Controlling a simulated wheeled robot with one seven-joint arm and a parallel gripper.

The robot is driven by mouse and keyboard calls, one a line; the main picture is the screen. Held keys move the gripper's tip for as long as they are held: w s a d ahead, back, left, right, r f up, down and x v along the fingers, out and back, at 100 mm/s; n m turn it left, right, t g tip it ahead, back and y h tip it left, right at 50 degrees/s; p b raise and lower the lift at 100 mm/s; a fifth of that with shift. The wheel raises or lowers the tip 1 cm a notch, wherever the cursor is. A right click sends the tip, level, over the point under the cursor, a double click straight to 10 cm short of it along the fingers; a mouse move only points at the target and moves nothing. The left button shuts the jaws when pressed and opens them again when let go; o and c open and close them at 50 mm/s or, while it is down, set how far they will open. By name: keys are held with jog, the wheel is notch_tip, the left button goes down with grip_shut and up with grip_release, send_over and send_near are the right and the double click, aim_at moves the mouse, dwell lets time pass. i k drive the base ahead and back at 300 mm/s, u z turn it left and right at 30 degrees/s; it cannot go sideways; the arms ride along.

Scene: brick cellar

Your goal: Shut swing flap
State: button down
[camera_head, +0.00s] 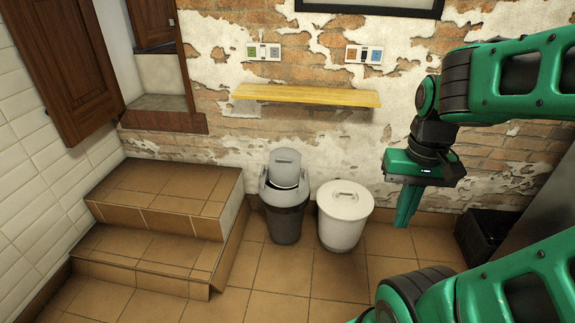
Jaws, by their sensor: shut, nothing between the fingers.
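A grey bin (286,218) with a dark lower body stands on the tiled floor against the wall, between the tiled steps and a white bin. Its light grey swing flap (285,167) stands tilted up in the lid frame, with its upper edge above the rim, so it looks open. My gripper (405,222) points down to the right of both bins, apart from them. Its green fingers are together, with nothing between them.
A white lidded bin (343,214) stands just right of the grey bin. Tiled steps (165,198) are on the left. A yellow wooden shelf (306,95) juts from the wall above the bins. A black crate (484,235) is at the right. The front floor is clear.

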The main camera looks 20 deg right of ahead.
aim_at(285, 163)
jog(key=i, duration=0.9)
jog(key=u, duration=0.05)
